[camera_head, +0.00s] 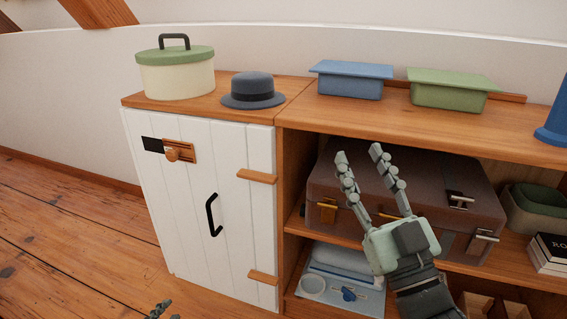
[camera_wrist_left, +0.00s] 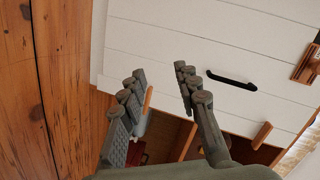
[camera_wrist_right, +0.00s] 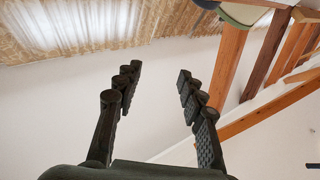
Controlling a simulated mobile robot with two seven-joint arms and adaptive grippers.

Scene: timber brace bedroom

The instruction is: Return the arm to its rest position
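My right gripper (camera_head: 358,151) is raised in front of the shelf, with its fingers pointing up before the brown suitcase (camera_head: 440,178). In the right wrist view its fingers (camera_wrist_right: 160,70) are spread with nothing between them. My left gripper (camera_head: 160,309) shows only its fingertips at the bottom edge of the head view, low in front of the cabinet. In the left wrist view its fingers (camera_wrist_left: 159,71) are spread apart and empty, facing the white cabinet door. Most of the left arm is out of the head view.
The white door (camera_head: 190,235) with a black handle (camera_head: 214,216) and wooden latch (camera_head: 180,151) appears shut. A lidded pot (camera_head: 176,78), hat (camera_head: 254,90), blue box (camera_head: 350,82) and green box (camera_head: 450,92) stand on top. The floor (camera_head: 75,235) at left is clear.

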